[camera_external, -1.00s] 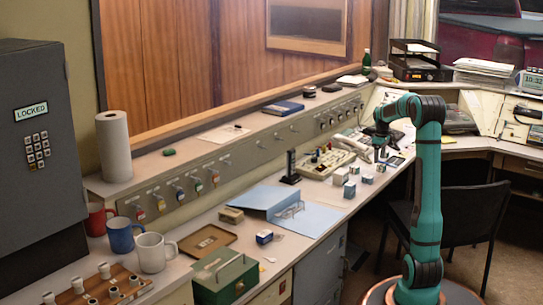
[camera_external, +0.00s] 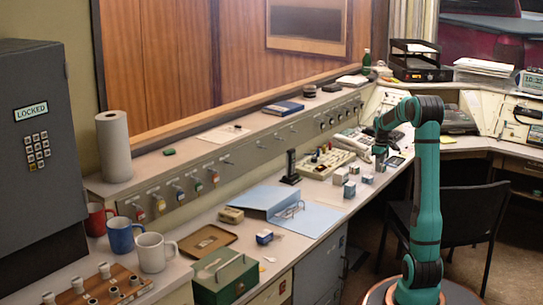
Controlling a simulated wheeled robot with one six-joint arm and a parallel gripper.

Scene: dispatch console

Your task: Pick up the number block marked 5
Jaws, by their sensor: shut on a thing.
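Several small pale number blocks stand on the desk in the middle of the view. One block (camera_external: 380,167) is at the far right of the group, at my gripper (camera_external: 380,161). My gripper points down and is shut on this block, which is partly hidden by the fingers. The other blocks are a left one (camera_external: 340,177), a front one (camera_external: 349,190), a back one (camera_external: 354,170) and one nearer my gripper (camera_external: 367,179). The numbers are too small to read, so I cannot tell which block is marked 5.
A keypad console (camera_external: 326,162) and a telephone (camera_external: 352,139) stand behind the blocks. A dark handheld device (camera_external: 396,162) lies to the right of my gripper. An open blue binder (camera_external: 310,217) lies at the left. The desk's front edge is close to the blocks.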

